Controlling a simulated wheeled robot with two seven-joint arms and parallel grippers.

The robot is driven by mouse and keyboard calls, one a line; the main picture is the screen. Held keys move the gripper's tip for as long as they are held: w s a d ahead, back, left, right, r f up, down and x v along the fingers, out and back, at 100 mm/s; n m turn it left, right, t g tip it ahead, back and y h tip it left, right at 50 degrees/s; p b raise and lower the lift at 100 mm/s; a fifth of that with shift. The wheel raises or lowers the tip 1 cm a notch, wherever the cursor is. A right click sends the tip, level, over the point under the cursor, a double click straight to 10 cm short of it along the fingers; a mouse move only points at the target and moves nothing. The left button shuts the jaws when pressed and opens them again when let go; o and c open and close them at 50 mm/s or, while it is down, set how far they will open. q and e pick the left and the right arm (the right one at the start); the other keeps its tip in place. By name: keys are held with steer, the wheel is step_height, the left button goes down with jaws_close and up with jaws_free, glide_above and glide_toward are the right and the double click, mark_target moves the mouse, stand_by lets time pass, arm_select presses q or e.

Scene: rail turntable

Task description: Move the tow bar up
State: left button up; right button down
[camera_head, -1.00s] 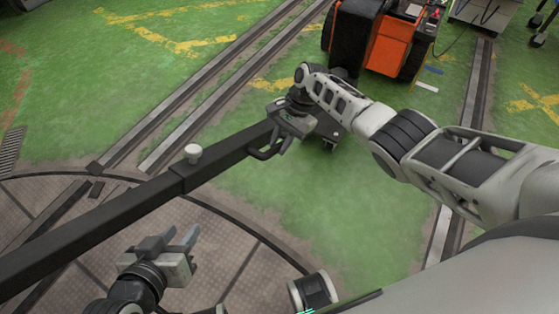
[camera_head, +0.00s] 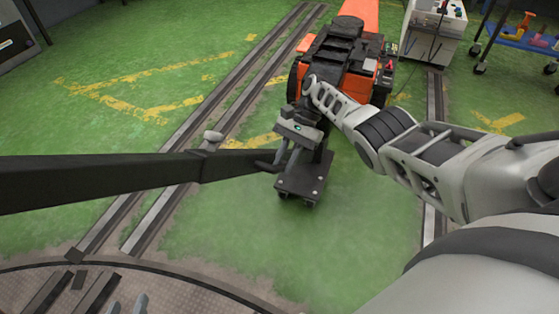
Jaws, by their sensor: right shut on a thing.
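The tow bar (camera_head: 100,182) is a long, dark, square-section bar running in from the left edge, nearly level in the picture. It has a pale knob (camera_head: 213,137) on top and a dark loop handle at its right end. My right gripper (camera_head: 281,162) is shut on that handle end, with the arm coming in from the right. My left gripper (camera_head: 126,304) shows only as two fingertips at the bottom edge. The tips are apart with nothing seen between them; the rest is out of frame.
A small black wheeled platform (camera_head: 302,181) is below my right gripper. An orange and black machine (camera_head: 345,58) stands behind it. Rails (camera_head: 160,185) cross the green floor. The turntable rim (camera_head: 150,263) is at bottom left. A grey cabinet and blue cart stand at back right.

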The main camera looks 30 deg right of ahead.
steer(key=shift+w+d, duration=0.1)
steer(key=shift+d, duration=0.1)
steer(key=c, duration=1.3)
jaws_free()
steer(key=shift+c, duration=0.2)
steer(key=shift+o, duration=0.2)
steer(key=shift+a, duration=0.1)
steer(key=shift+r, duration=0.15)
